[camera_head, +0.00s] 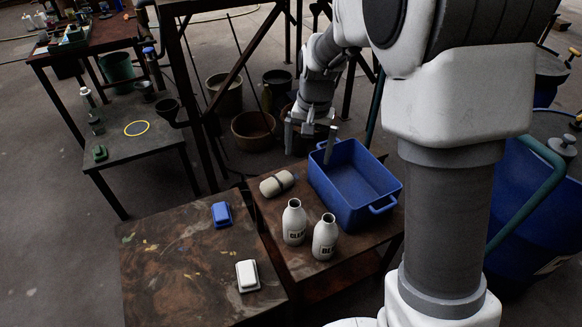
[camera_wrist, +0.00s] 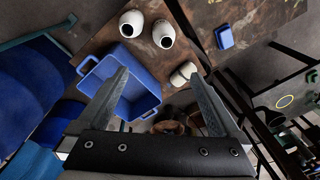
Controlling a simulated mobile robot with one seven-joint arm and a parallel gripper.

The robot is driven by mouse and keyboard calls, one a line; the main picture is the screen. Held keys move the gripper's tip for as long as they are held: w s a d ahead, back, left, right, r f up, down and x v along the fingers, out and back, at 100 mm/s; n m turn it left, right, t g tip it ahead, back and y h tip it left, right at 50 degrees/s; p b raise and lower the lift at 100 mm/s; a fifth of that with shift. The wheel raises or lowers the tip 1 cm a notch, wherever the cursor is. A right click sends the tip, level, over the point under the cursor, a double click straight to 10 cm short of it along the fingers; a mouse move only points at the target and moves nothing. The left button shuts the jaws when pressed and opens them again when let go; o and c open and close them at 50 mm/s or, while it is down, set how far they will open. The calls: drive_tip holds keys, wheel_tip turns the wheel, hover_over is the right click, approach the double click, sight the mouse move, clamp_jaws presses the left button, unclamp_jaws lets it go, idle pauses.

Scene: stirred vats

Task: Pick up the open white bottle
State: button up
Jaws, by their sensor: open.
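Two white bottles stand upright side by side on a brown table: the left bottle (camera_head: 294,224) and the right bottle (camera_head: 325,238), both with dark lettering. Both show dark mouths in the wrist view, the left one (camera_wrist: 163,36) and the right one (camera_wrist: 130,24), so I cannot tell which one the task means. A third pale bottle (camera_head: 277,184) lies on its side with a dark band; it also shows in the wrist view (camera_wrist: 183,74). My gripper (camera_head: 309,139) is open and empty, above the table's far side, behind the bottles and apart from them.
A blue open bin (camera_head: 352,180) with handles stands right of the bottles, close to my gripper; it looks empty. A lower-left table (camera_head: 180,265) holds a blue block (camera_head: 222,214) and a white block (camera_head: 247,275). A metal frame and buckets (camera_head: 254,128) stand behind.

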drive_tip(key=g+b, duration=0.1)
hover_over(295, 204)
wheel_tip(295, 204, down, 10)
drive_tip(key=f, duration=0.1)
drive_tip(key=shift+m+h, duration=0.3)
drive_tip(key=shift+m, duration=0.1)
wheel_tip(295, 204, down, 11)
drive_tip(key=b, duration=0.2)
drive_tip(key=shift+w+f+b, duration=0.1)
drive_tip(key=shift+f+b, duration=0.05)
drive_tip(key=shift+b, duration=0.25)
drive_tip(key=shift+f+b, duration=0.75)
drive_tip(key=shift+f, duration=2.25)
drive_tip(key=shift+c, duration=0.2)
drive_tip(key=shift+r, duration=0.1)
clamp_jaws()
